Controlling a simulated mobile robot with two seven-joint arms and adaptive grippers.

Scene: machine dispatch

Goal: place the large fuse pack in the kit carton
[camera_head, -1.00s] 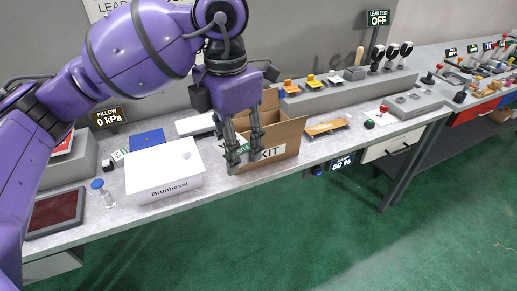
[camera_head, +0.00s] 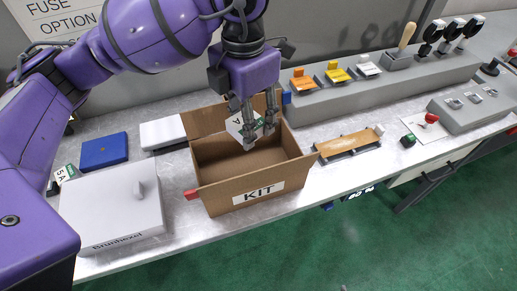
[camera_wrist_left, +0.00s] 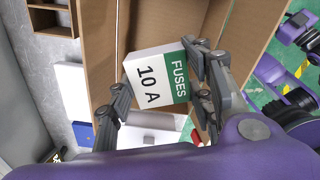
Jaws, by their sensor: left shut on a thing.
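My left gripper (camera_head: 258,140) is shut on a white fuse pack (camera_head: 236,127) with a green band. In the left wrist view the pack (camera_wrist_left: 152,78) reads "FUSES 10 A" and sits between the fingers (camera_wrist_left: 160,95). The brown kit carton (camera_head: 262,193) stands open on the bench, its front marked "KIT". I cannot tell how far down the pack is relative to the rim. The carton walls (camera_wrist_left: 100,50) show around the pack in the left wrist view.
A white lidded box (camera_head: 112,207) and a blue box (camera_head: 104,151) lie left of the carton. A small pack (camera_head: 65,174) marked "5 A" is behind the white box. An orange-topped tray (camera_head: 348,144) and a grey switch console (camera_head: 375,88) are to the right.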

